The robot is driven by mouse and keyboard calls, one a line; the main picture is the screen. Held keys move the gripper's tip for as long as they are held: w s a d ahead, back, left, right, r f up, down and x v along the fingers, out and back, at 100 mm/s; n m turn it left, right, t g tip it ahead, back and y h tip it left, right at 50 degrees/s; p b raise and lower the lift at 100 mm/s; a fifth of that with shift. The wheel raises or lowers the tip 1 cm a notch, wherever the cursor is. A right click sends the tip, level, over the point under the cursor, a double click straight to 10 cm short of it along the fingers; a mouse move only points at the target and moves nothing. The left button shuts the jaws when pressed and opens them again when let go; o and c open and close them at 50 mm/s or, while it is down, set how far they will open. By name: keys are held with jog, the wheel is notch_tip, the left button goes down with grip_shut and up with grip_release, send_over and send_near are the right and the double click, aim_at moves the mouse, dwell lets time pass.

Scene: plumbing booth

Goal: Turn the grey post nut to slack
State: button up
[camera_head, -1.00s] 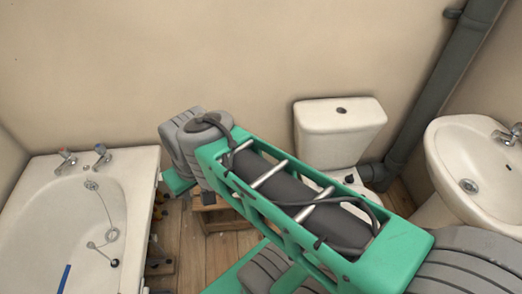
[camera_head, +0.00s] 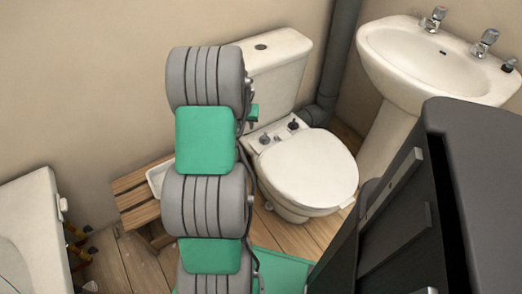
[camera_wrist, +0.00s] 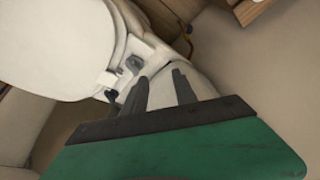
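The white toilet (camera_head: 306,170) has two small posts on the ledge behind its seat. In the wrist view one post has a grey nut-like piece (camera_wrist: 134,64), which seems to match the left fitting (camera_head: 265,138) in the head view. The other, darker fitting (camera_wrist: 111,95) is lower left in the wrist view and on the right (camera_head: 293,125) in the head view. My gripper (camera_wrist: 160,82) has its two dark fingers apart, with nothing seen between them. They point at the ledge near the grey piece, and contact cannot be told. My arm hides the fingers in the head view.
The cistern (camera_head: 270,68) rises close behind the ledge. A wooden stool (camera_head: 133,191) with a white tray (camera_head: 158,180) stands left of the toilet. The basin (camera_head: 400,58) is at right, the bathtub (camera_head: 28,225) at left. Some floor shows in front.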

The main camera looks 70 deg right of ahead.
jog(key=m, duration=0.1)
send_near(264, 138)
jog(key=f, duration=0.1)
jog(key=b+x, duration=0.2)
jog(key=x, duration=0.5)
jog(key=shift+d+f, duration=0.3)
jog(key=shift+d, duration=0.05)
grip_shut()
jog(key=shift+a, duration=0.1)
